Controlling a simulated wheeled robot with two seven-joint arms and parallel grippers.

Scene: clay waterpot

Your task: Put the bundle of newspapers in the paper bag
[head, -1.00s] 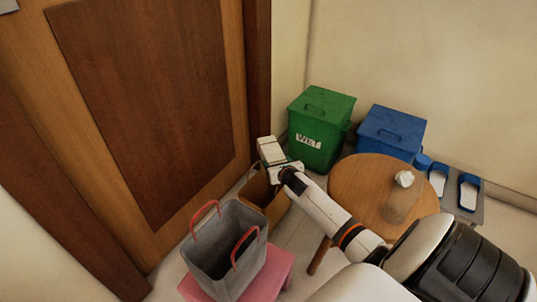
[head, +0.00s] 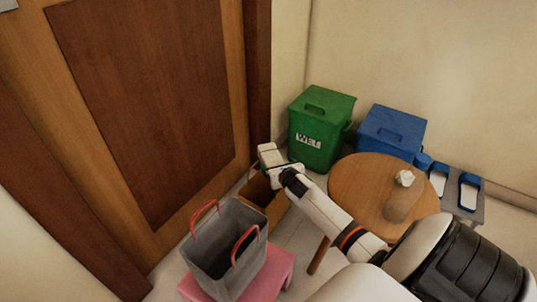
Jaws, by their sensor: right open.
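A brown paper bag (head: 258,196) stands on the floor by the door, behind the grey bag and partly hidden by it and by my right arm. My right gripper (head: 271,160) is over the top of the paper bag, at its back right side. It is open, though its fingertips are hard to make out from here. I cannot see the bundle of newspapers in this view, and the inside of the paper bag is mostly hidden. My left gripper is out of view.
A grey bag (head: 211,257) with red handles stands on a pink stool (head: 271,272) in front. A green bin (head: 320,130) and blue bin (head: 391,131) stand by the wall.

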